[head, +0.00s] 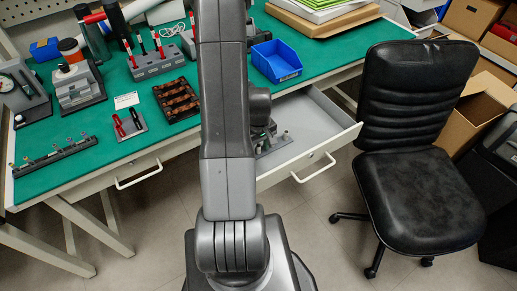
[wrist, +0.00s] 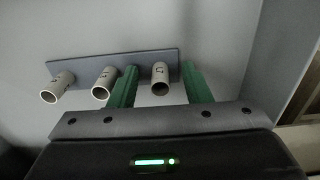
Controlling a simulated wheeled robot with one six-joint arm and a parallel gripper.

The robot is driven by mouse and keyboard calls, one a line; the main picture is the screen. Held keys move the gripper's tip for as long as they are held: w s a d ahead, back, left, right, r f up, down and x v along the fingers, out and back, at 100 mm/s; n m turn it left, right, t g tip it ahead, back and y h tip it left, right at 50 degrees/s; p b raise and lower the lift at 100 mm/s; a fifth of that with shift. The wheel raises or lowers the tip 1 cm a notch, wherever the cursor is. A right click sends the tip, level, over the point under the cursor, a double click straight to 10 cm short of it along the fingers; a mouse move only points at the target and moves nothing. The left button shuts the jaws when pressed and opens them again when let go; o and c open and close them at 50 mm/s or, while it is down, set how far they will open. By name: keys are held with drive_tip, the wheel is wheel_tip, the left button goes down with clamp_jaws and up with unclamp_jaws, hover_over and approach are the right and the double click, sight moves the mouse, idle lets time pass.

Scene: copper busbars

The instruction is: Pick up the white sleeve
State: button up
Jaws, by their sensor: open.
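In the wrist view, three pale, hollow sleeves stick out from a grey plate (wrist: 85,70) in the drawer: a left sleeve (wrist: 58,87), a middle sleeve (wrist: 106,83) and a right sleeve (wrist: 160,79). Each has a small dark mark. All look off-white in this light, and I cannot tell which is the whitest. My gripper (wrist: 160,70) is open, with two green fingers. The right sleeve stands between them in the picture; the middle sleeve is just left of the left finger. I cannot tell the fingers' depth or contact. In the head view my arm hides most of the gripper.
The drawer (head: 325,128) is pulled open under the green-topped bench (head: 215,82); its wall (wrist: 285,55) is right of the fingers. A blue bin (head: 276,62), a dark tray (head: 177,100) and tool holders stand on the bench. A black chair (head: 415,190) is close by the drawer's right.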

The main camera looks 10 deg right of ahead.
drive_tip(key=c, duration=0.7)
drive_tip(key=shift+r, duration=0.15)
